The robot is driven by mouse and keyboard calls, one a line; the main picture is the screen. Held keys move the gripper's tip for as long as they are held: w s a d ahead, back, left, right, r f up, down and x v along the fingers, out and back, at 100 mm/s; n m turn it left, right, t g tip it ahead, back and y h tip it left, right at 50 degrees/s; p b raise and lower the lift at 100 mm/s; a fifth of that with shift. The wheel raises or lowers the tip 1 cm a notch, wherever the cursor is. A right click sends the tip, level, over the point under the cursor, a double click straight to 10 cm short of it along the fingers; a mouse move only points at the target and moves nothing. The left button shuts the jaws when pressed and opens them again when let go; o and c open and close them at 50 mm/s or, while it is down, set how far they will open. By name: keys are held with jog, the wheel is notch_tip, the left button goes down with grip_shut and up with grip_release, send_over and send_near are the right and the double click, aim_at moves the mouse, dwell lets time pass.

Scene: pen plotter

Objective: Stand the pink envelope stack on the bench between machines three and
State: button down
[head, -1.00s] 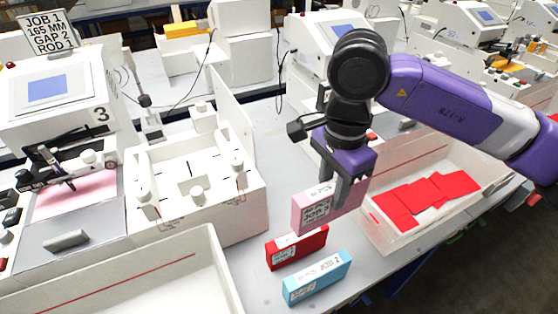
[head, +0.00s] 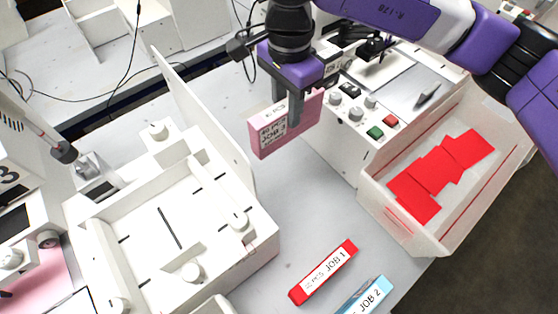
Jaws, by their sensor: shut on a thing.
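The pink envelope stack (head: 304,122) is a thin upright box with a white label reading JOB 3. My gripper (head: 285,112) is shut on it, with the fingers over its top and side. The stack appears held above the grey bench (head: 305,205), in the gap between the white jogging tray unit at left and the machine at right. Machine three (head: 12,180) shows only in part at the left edge, with its number plate and pink paper. The stack's far side is hidden, and the exact gap under it is hard to tell.
A red JOB 1 stack (head: 323,272) and a blue JOB 2 stack (head: 368,296) lie near the bench's front edge. A white tray unit (head: 262,250) with a tall back panel stands left. A bin (head: 375,205) holds red envelopes at right.

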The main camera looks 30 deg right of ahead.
aim_at(287, 133)
notch_tip(287, 133, down, 19)
jog(key=shift+f+p, duration=0.1)
jog(key=shift+p, duration=1.15)
jog(key=shift+f, duration=0.15)
jog(key=c, duration=1.1)
grip_release()
notch_tip(287, 133, up, 12)
jog(key=shift+r+b, duration=0.2)
jog(key=shift+b, duration=0.9)
jog(key=shift+s, duration=0.15)
